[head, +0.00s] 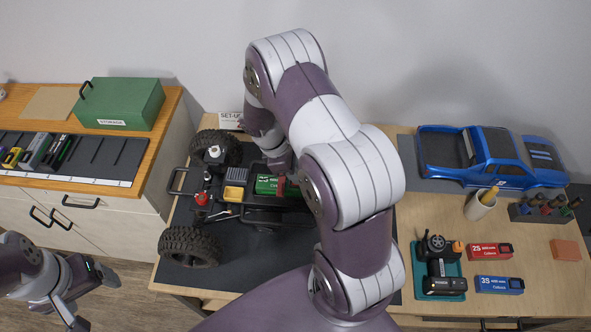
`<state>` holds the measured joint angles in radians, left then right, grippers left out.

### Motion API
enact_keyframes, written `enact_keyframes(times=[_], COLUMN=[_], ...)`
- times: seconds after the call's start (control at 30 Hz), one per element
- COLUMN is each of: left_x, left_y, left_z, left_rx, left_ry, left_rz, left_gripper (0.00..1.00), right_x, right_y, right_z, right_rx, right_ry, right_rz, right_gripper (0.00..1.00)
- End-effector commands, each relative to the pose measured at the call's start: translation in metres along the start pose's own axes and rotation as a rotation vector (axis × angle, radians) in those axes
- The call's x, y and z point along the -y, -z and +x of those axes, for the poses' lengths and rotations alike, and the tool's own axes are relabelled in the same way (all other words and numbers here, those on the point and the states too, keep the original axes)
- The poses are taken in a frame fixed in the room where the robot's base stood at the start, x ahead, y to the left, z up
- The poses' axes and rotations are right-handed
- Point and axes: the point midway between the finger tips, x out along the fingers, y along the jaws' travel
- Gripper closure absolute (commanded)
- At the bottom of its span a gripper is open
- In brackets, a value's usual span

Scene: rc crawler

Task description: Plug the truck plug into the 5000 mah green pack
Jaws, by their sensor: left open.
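The green pack (266,187) lies in the tray of the truck chassis (236,205), which stands on a dark mat. A red piece (293,181) shows at the pack's right end; I cannot tell if it is a strap or a connector. My right arm hangs over the chassis and its wrist end comes down just behind the pack. My right gripper is hidden, so its hold and the truck plug cannot be made out. My left gripper (86,297) is open and empty at the lower left, over the floor, apart from the table.
A blue truck body (490,158), a pen cup (480,205), a teal tray (438,267) with parts, a red pack (490,251) and a blue pack (499,285) occupy the right side. A green storage box (120,104) and slotted rack (100,157) stand on the left cabinet.

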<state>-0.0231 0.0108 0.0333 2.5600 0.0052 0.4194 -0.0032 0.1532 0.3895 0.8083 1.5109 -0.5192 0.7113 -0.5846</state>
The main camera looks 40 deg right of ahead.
Motion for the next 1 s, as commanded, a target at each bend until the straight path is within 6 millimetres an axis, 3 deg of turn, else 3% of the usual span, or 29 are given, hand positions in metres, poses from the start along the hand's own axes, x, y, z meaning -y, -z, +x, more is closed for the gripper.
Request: enact_keyframes(times=[0.1,0.13,0.2,0.23,0.5,0.63,0.87,1.0], left_x=[0.000,0.000,0.000,0.000,0.000,0.000,0.000,0.000], left_y=[0.000,0.000,0.000,0.000,0.000,-0.001,-0.003,-0.001], left_z=[0.003,0.003,0.002,0.002,0.002,0.006,0.022,0.005], left_rx=[0.000,0.000,0.000,0.000,0.000,0.000,0.000,-0.001], left_ry=[0.000,0.000,0.000,0.000,0.000,0.000,0.000,0.000], left_rz=[0.000,0.000,0.000,0.000,0.000,0.000,0.000,0.000], left_gripper=[0.20,0.20,0.20,0.20,0.20,0.20,0.20,0.20], right_x=[0.000,0.000,0.000,0.000,0.000,-0.001,-0.001,0.000], right_y=[0.002,0.002,0.001,0.001,0.001,0.002,0.003,0.000], right_z=[0.004,0.004,0.003,0.003,0.002,-0.009,-0.066,-0.106], right_rx=[0.000,0.000,0.000,0.000,0.000,0.000,-0.003,-0.001], right_ry=[0.000,0.000,0.000,0.000,0.000,-0.003,-0.006,-0.001], right_rz=[0.000,0.000,0.000,0.000,0.000,0.000,0.000,-0.001], right_gripper=[1.00,0.79,0.56,0.52,0.52,0.52,0.52,0.52])
